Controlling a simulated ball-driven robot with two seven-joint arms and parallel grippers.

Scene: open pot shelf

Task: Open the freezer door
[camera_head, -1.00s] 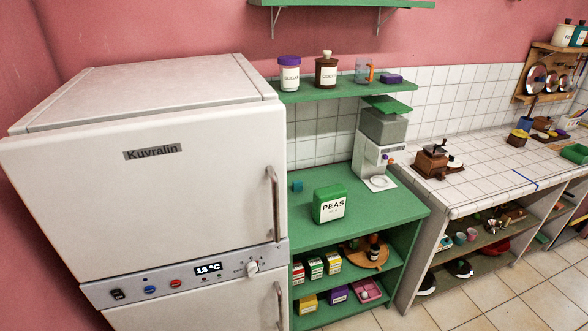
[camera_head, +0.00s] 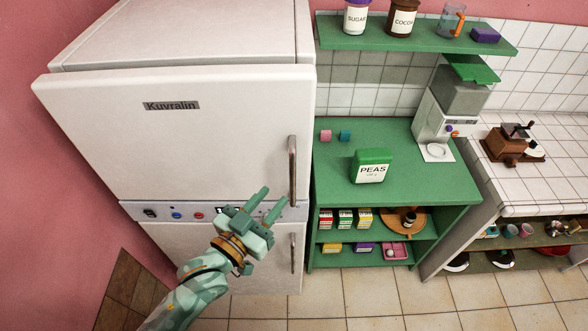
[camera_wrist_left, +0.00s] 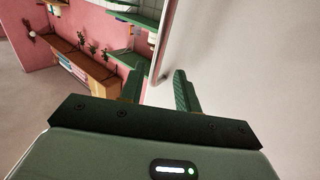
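A white Kuvralin fridge-freezer (camera_head: 120,130) stands at the left, with an upper door and a lower door (camera_head: 215,260), both looking shut. I cannot tell which door is the freezer's. The upper door has a vertical metal handle (camera_head: 292,170) at its right edge; the lower door has a similar handle (camera_head: 293,253). My left gripper (camera_head: 274,198) is open and empty, in front of the control panel, just left of and below the upper handle's lower end. In the left wrist view, a handle (camera_wrist_left: 164,40) shows ahead, between the open fingers (camera_wrist_left: 157,88). My right gripper is not in view.
A green wall shelf (camera_head: 410,38) with jars hangs above. Tiled floor (camera_head: 370,292) is free in front.

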